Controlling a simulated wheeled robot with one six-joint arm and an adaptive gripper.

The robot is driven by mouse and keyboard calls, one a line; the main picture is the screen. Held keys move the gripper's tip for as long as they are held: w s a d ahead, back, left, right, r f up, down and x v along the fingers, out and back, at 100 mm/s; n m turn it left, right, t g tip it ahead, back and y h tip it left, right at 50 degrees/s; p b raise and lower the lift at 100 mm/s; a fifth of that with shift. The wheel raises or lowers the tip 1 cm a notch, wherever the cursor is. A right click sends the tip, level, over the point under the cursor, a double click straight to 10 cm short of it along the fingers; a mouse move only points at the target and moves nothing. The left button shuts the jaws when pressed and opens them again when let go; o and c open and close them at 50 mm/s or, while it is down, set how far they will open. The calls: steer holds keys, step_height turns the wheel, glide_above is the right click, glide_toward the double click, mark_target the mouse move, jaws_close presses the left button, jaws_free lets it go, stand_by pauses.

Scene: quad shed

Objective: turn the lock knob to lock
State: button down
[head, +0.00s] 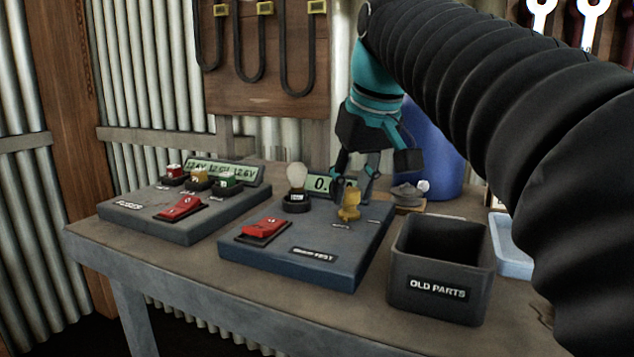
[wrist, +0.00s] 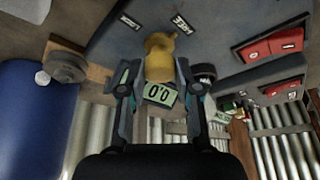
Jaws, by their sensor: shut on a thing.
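The yellow lock knob (head: 349,204) stands at the back right of the blue-grey test board (head: 300,270). In the wrist view the knob (wrist: 160,57) sits between the two fingers of my gripper (wrist: 155,72), which is shut on it. In the head view my gripper (head: 353,192) reaches down to the knob from behind. Two labels lie by the knob: LOCK (wrist: 130,22) on the left in the wrist view and FREE (wrist: 187,22) on the right.
A bulb (head: 297,178), a display reading 0.0 (wrist: 160,94) and a red switch (head: 262,228) are on the same board. The OLD PARTS bin (head: 440,240) stands to its right. The fuse board (head: 160,222) is to its left. A blue barrel (head: 432,150) stands behind.

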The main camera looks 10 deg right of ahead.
steer(key=n+y+p, duration=0.1)
steer(key=n, duration=0.2)
steer(key=shift+d+n+g, duration=0.15)
steer(key=shift+n+g, duration=0.15)
steer(key=shift+g, duration=0.1)
steer(key=n+y, duration=0.1)
steer(key=n, duration=0.1)
steer(key=n+g+y, duration=0.1)
steer(key=n, duration=0.2)
steer(key=shift+w, duration=0.15)
steer(key=n+g, duration=0.1)
steer(key=n, duration=0.2)
steer(key=n+g, duration=0.1)
steer(key=n, duration=0.1)
steer(key=shift+n+y, duration=0.4)
steer(key=shift+w+f+n+g, duration=0.1)
steer(key=shift+n+g, duration=0.6)
steer(key=shift+n, duration=0.8)
steer(key=shift+f, duration=0.1)
steer(key=c, duration=0.8)
jaws_free()
